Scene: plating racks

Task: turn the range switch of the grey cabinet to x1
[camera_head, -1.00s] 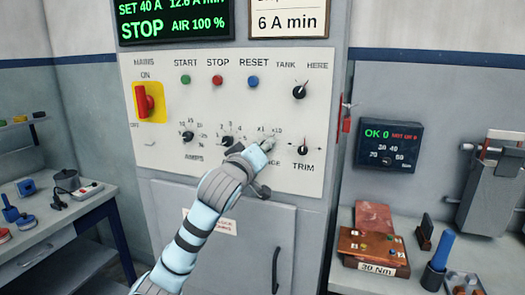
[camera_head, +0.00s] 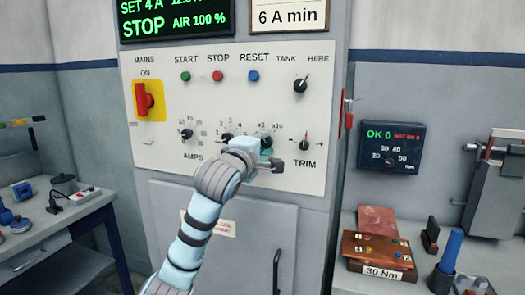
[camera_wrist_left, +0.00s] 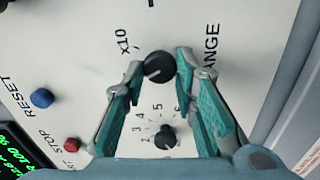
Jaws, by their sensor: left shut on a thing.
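The grey cabinet (camera_head: 165,173) stands ahead with its white control panel. The range switch is a black knob (camera_wrist_left: 158,68) low on the panel, between the x1 and x10 labels (camera_head: 278,126) and beside TRIM. My left gripper (camera_head: 266,148) is at the range switch, its teal fingers shut on the knob's sides. In the left wrist view the knob's white line points lower left, away from the x10 label (camera_wrist_left: 122,40) and towards the x1 side; the x1 label is hidden there by a finger. My right gripper is out of view.
The AMPS knob (camera_head: 186,134), another numbered knob (camera_wrist_left: 165,138) and the TRIM knob (camera_head: 304,145) are close by. The green display (camera_head: 172,20) reads SET 4 A and STOP. A red mains switch (camera_head: 144,98) is at left. Benches stand on both sides.

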